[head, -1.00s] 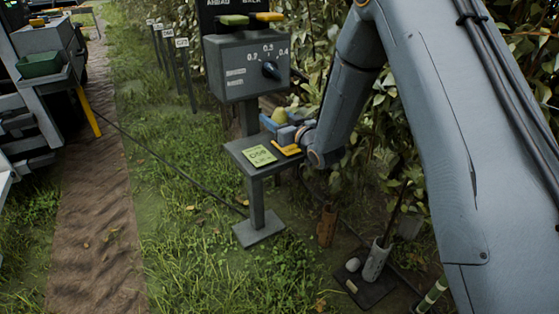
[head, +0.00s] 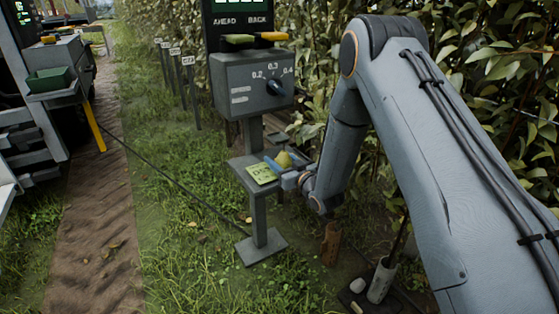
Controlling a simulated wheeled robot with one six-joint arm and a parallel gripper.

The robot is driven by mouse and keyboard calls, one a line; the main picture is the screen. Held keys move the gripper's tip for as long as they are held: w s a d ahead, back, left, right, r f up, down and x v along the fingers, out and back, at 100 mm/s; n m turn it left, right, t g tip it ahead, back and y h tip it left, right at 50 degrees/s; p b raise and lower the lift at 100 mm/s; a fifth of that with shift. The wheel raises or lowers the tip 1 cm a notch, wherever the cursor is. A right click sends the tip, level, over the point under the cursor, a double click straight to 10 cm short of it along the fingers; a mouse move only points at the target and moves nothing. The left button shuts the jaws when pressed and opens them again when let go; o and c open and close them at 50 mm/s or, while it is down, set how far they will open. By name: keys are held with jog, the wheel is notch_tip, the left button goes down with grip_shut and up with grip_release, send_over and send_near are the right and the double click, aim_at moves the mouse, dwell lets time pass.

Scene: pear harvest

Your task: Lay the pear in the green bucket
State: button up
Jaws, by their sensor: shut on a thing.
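The yellow-green pear (head: 283,159) is between the blue fingers of my gripper (head: 280,162), which is shut on it. They show in front of or over the small grey shelf of the post; I cannot tell whether the pear touches the shelf. My gripper hides part of the shelf. The green bucket (head: 49,79), a low open box, sits on a grey ledge of the vehicle at the far left, well apart from my gripper. Its inside is hard to see.
A grey control box (head: 252,85) with a dial stands on the post above the shelf. A yellow-green note (head: 262,174) lies on the shelf. A cable crosses the grass. Dense leaves are behind my arm. A grey tube (head: 381,280) stands at lower right.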

jog(key=shift+f+b, duration=0.3)
jog(key=shift+f, duration=0.3)
jog(key=o, duration=1.6)
jog(key=shift+o, duration=0.2)
